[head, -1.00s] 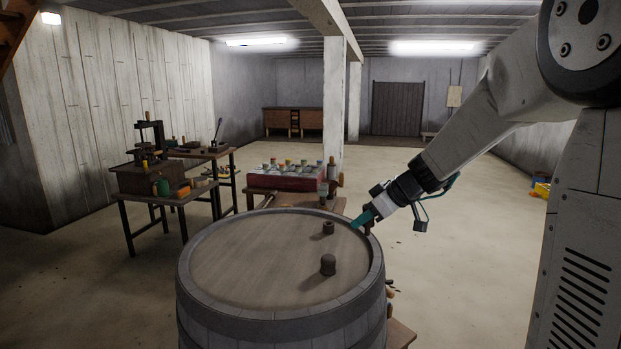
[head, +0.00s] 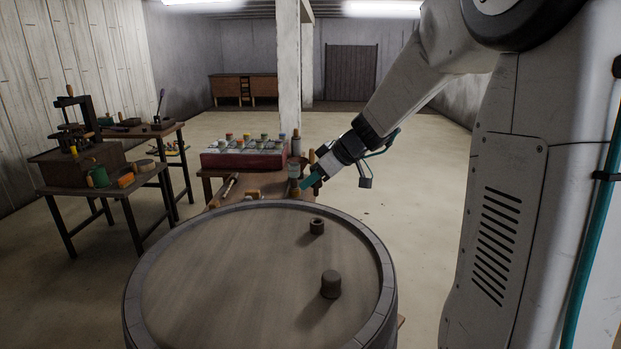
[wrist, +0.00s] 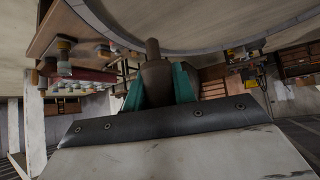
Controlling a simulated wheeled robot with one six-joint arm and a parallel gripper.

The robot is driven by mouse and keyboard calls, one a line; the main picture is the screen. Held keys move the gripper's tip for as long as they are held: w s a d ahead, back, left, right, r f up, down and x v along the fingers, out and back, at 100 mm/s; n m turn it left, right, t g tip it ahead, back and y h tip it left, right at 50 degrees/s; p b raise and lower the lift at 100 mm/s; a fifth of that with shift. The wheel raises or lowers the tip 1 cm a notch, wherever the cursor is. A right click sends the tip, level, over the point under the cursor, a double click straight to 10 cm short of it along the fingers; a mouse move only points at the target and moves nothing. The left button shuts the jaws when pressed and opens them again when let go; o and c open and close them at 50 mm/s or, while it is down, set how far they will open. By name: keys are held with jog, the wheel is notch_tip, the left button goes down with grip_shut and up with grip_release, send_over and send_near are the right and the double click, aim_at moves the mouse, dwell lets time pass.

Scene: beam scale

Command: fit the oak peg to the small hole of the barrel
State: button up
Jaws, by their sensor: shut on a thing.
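The barrel (head: 215,275) stands upright in front of me, its flat wooden head facing up. A small brown ring-like fitting with a dark opening (head: 317,227) stands near its right far side. A larger brown plug-like stub (head: 331,285) stands nearer to me. I cannot tell for sure which marks the small hole. My gripper (head: 311,184) is beyond the barrel's far right rim, apart from the barrel head. In the wrist view its teal fingers (wrist: 158,85) are shut on the brown oak peg (wrist: 155,72), whose narrow end points towards the barrel's rim.
A wooden bench (head: 270,189) behind the barrel holds a red box of jars (head: 243,158), bottles and tools. Close to my gripper stand bottle-like items (head: 294,170). A work table (head: 70,185) with a press stands at left. The floor right of the barrel is clear.

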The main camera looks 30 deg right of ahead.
jog(key=shift+s, duration=0.1)
jog(key=shift+f, duration=0.15)
send_over(313, 221)
jog(key=shift+f, duration=2.7)
jog(key=shift+f, duration=0.1)
jog(key=shift+f, duration=2.1)
jog(key=o, duration=1.1)
jog(key=shift+s+d+r, duration=0.1)
